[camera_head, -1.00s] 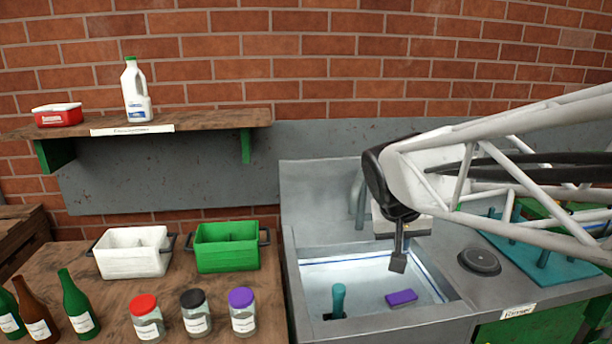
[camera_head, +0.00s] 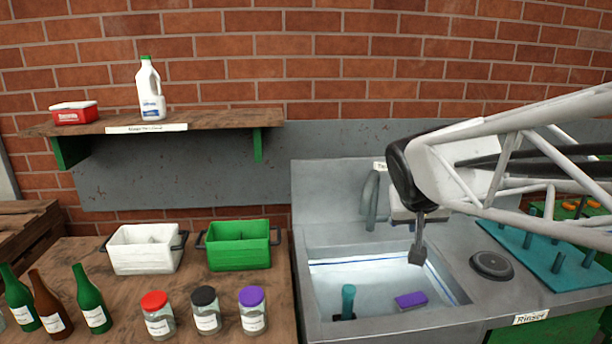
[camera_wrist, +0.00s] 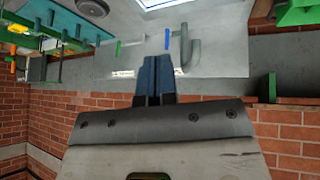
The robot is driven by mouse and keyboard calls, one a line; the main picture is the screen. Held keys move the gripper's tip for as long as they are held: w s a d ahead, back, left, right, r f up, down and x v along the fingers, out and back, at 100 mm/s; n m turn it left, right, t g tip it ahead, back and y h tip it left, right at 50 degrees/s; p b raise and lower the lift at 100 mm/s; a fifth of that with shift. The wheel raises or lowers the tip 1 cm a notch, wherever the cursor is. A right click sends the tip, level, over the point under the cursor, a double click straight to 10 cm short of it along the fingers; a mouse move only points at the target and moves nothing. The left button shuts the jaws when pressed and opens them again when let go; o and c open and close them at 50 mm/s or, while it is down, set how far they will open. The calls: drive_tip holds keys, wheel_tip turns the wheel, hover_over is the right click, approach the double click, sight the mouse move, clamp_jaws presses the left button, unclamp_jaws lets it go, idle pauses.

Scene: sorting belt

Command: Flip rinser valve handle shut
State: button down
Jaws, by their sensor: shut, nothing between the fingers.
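My gripper (camera_head: 418,252) is shut and empty, pointing down above the rinser basin (camera_head: 322,328) in the head view. In the wrist view my shut fingers (camera_wrist: 155,76) show dark blue. Beyond their tips a small blue handle (camera_wrist: 167,39) stands beside the curved grey spout (camera_wrist: 190,50), apart from the fingers in the picture. A green handle (camera_wrist: 118,49) stands further left. I cannot tell which is the valve handle or how it is set. In the head view the grey spout (camera_head: 370,203) shows left of my wrist; both handles are hidden there.
A purple sponge (camera_head: 410,300) and a teal upright piece (camera_head: 348,300) are in the basin. A dark round disc (camera_head: 491,265) lies on the counter to its right, before a teal peg rack (camera_head: 565,262). Jars, bottles and a green bin (camera_head: 238,256) stand left.

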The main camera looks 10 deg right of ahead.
drive_tip(key=w+d+r+t+h, duration=0.1)
drive_tip(key=w+d+r, duration=0.2)
drive_tip(key=w, duration=0.3)
drive_tip(key=w+d+r+m+t, duration=0.1)
drive_tip(key=w+d+r+t, duration=0.1)
drive_tip(key=w+d+r, duration=0.3)
drive_tip(key=w+d+r+t+h, duration=0.1)
drive_tip(key=w+d+r, duration=0.1)
drive_tip(key=w, duration=0.6)
drive_tip(key=w+d+r+n+t+y, duration=0.1)
drive_tip(key=w+d+r+t+y, duration=0.15)
drive_tip(key=w+d, duration=0.95)
drive_tip(key=w+d+r+n+t+y, duration=0.25)
drive_tip(key=w+d, duration=0.55)
drive_tip(key=w, duration=0.7)
drive_tip(key=w+d+f+n+g+y, duration=0.1)
drive_tip(key=w+d+f+y, duration=0.15)
drive_tip(key=d+f, duration=0.45)
drive_tip(key=w+d+f+g+y, duration=0.1)
drive_tip(key=w+d+f, duration=0.3)
drive_tip(key=d, duration=0.5)
drive_tip(key=s+d+f+m+g+y, duration=0.1)
drive_tip(key=s+d+f+g, duration=0.2)
drive_tip(key=d+f, duration=0.7)
drive_tip(key=s+d+f+g, duration=0.3)
drive_tip(key=d+f+g, duration=0.1)
drive_tip(key=d+f, duration=0.6)
drive_tip(key=shift+s+d+m+y, duration=0.25)
drive_tip(key=shift+d+m+y, duration=0.05)
drive_tip(key=shift+m+y, duration=0.05)
